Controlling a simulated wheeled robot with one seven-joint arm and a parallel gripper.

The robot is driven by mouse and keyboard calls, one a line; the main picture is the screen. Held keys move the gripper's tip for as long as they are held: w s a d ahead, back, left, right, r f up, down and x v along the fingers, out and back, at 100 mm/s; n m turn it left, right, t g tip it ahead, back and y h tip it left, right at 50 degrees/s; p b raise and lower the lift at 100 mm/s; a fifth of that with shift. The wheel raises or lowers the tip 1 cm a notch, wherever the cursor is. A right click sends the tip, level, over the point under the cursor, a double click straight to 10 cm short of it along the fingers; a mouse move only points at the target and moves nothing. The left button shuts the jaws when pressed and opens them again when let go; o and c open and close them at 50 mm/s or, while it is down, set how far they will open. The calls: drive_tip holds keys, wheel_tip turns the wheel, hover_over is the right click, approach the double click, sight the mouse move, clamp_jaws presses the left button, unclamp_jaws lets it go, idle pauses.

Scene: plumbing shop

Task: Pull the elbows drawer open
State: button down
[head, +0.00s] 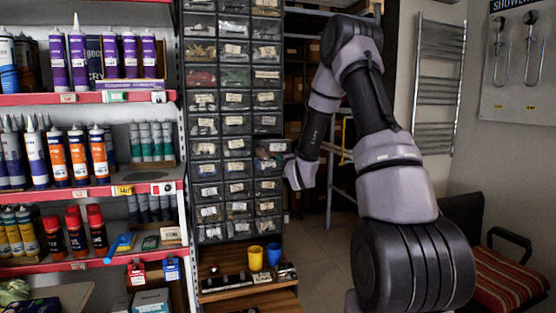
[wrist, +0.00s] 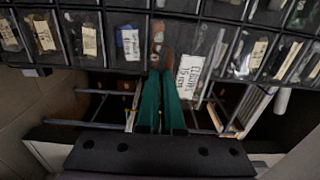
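The elbows drawer (wrist: 188,78) has a white label reading "ELBOWS" in the wrist view. It juts out past the drawer fronts beside it, so it stands partly open. Copper-coloured pieces show behind its front. My gripper (wrist: 161,74) has two green fingers close together at the drawer's front, just left of the label; they look shut on it, though the grip itself is hidden. In the head view, my gripper (head: 283,157) is at the right column of the drawer cabinet (head: 221,161), where the drawer sticks out.
Shelves of tubes and cans (head: 85,98) stand left of the cabinet. A yellow cup (head: 255,258) and a blue cup (head: 274,254) sit on the ledge below. A striped chair (head: 500,275) is at right. Open floor lies between.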

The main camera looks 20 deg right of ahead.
drive_tip(key=c, duration=1.1)
unclamp_jaws()
drive_tip(key=shift+o, duration=0.2)
drive_tip(key=s, duration=1)
drive_tip(key=shift+s, duration=0.4)
